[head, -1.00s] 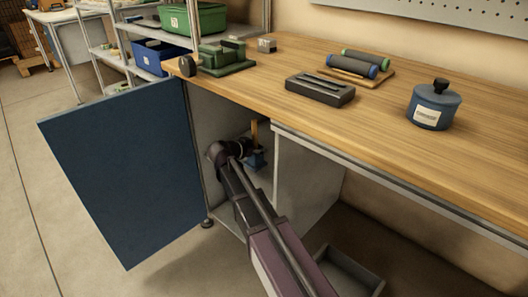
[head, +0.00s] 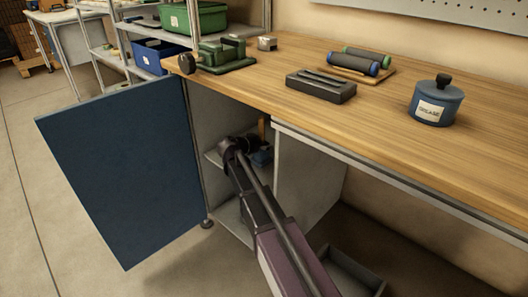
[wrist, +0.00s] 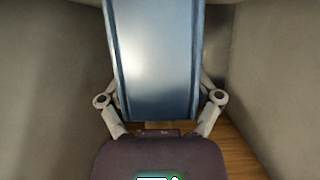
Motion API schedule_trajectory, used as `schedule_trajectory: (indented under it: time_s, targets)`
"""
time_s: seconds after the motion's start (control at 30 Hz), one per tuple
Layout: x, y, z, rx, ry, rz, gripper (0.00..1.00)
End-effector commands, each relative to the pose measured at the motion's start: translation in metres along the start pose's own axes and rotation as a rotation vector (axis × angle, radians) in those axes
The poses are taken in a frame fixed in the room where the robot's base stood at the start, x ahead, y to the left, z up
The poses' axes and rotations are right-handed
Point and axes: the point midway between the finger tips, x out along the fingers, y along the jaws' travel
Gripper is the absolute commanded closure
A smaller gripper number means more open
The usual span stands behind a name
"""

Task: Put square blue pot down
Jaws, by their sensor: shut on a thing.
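My gripper is inside the open cabinet under the workbench. In the wrist view my gripper (wrist: 158,110) is shut on the square blue pot (wrist: 155,60), with a finger on each side of it. In the head view a small part of the blue pot (head: 261,158) shows just past my wrist, with a brown upright piece above it. My arm hides most of the gripper and the fingertips there. I cannot tell whether the pot touches the cabinet shelf (head: 213,158).
The blue cabinet door (head: 120,175) stands open on the left. A grey side panel (head: 300,180) bounds the cabinet on the right. The wooden bench top (head: 400,155) above holds a grease pot (head: 436,103), a dark block (head: 320,86) and a green vise (head: 222,56). A grey tray (head: 352,272) lies below.

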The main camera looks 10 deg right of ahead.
Motion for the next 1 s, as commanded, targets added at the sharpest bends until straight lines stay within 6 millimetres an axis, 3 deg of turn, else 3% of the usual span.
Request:
schedule_trajectory:
  time_s: [0.23,0.83,0.87,0.9,0.93,1.0]
  targets:
    - [0.008,0.0,0.02,0.0,0.001,0.0,0.81]
    - [0.011,0.0,0.025,0.0,0.001,0.0,0.81]
    - [0.011,0.0,0.025,0.0,0.0,0.001,0.17]
    - [0.011,0.0,0.024,0.0,0.0,0.001,0.06]
    - [0.01,0.0,0.024,0.0,0.0,0.001,0.0]
    - [0.011,0.0,0.024,0.0,0.0,0.001,0.0]
